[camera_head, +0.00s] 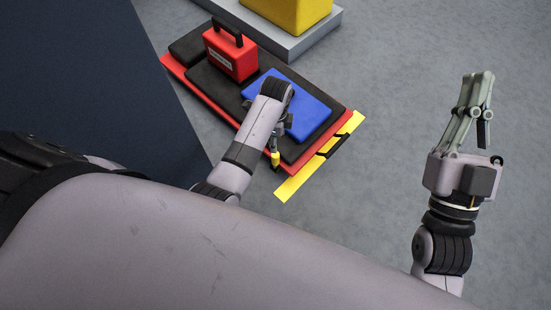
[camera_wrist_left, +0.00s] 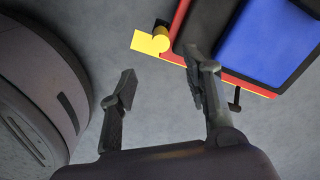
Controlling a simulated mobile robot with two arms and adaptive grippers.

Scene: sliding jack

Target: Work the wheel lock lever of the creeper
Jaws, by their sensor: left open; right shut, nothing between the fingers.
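The creeper is a low board with a red edge (camera_head: 183,82) and black padding; it also shows in the left wrist view by its red edge (camera_wrist_left: 262,91). A small yellow-ended piece (camera_head: 275,159), which looks like the lock lever, stands at its near side; a rounded yellow end (camera_wrist_left: 161,33) shows in the left wrist view. My left gripper (camera_head: 283,124) is mostly hidden behind its own wrist. In the left wrist view its fingers (camera_wrist_left: 161,84) are apart with bare floor between them, short of the yellow end. My right gripper (camera_head: 479,82) is shut and empty, off to the right.
A red toolbox (camera_head: 231,56) and a blue pad (camera_head: 312,104) lie on the creeper. A yellow strip (camera_head: 294,188) runs along its end. A grey platform with a yellow block (camera_head: 298,12) stands behind. A dark panel (camera_head: 90,80) fills the left. Floor at right is clear.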

